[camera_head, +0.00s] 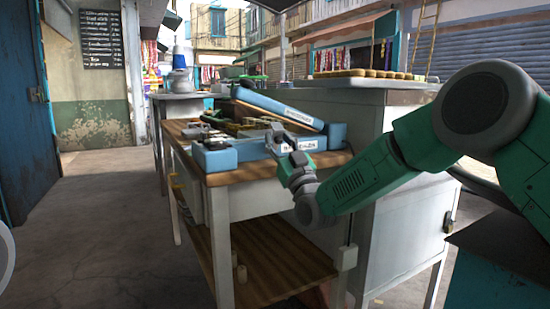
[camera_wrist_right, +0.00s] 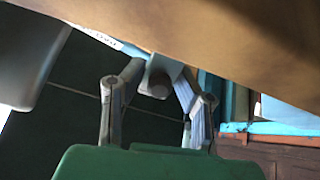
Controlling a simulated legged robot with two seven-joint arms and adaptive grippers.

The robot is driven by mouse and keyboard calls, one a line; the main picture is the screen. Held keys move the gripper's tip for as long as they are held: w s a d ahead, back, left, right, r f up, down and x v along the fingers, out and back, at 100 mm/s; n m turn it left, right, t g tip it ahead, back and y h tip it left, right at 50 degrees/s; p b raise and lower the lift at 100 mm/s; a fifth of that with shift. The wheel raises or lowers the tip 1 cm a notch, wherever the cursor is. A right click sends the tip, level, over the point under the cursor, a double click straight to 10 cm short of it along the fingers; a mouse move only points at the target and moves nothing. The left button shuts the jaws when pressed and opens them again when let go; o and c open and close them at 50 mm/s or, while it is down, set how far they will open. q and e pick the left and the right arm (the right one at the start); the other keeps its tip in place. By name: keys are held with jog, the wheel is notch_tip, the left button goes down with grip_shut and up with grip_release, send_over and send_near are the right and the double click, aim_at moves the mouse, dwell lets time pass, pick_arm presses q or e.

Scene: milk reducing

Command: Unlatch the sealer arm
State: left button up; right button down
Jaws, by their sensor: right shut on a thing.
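The blue sealer (camera_head: 214,158) stands on a wooden-topped workbench. Its long blue sealer arm (camera_head: 280,107), with a white label, slants above the base, with its near right end lower in the picture. My right gripper (camera_head: 279,136) is at the front of the sealer, by the labelled blue base block (camera_head: 305,142). In the right wrist view, the two fingers of my right gripper (camera_wrist_right: 158,105) stand on either side of a grey latch piece with a round end (camera_wrist_right: 156,82) and are shut on it. The fingers partly hide the latch in the head view. My left gripper is not in view.
The bench's wooden top (camera_head: 250,172) has a lower shelf (camera_head: 265,258) beneath. Small items lie behind the sealer. A white cabinet (camera_head: 400,235) stands close on the right, under my right arm. A counter with round yellow items (camera_head: 368,73) is behind. The floor at left (camera_head: 105,230) is clear.

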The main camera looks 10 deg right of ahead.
jog(key=shift+s+f+t+b, duration=0.2)
jog(key=shift+f+t+b, duration=0.4)
jog(key=shift+f+b, duration=0.15)
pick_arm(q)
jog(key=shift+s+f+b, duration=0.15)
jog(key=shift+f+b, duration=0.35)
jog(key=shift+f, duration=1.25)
pick_arm(e)
jog(key=shift+s+f+t+y, duration=0.25)
jog(key=shift+t+y, duration=0.15)
jog(key=shift+t, duration=0.3)
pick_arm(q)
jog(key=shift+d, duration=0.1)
pick_arm(e)
jog(key=shift+s, duration=0.1)
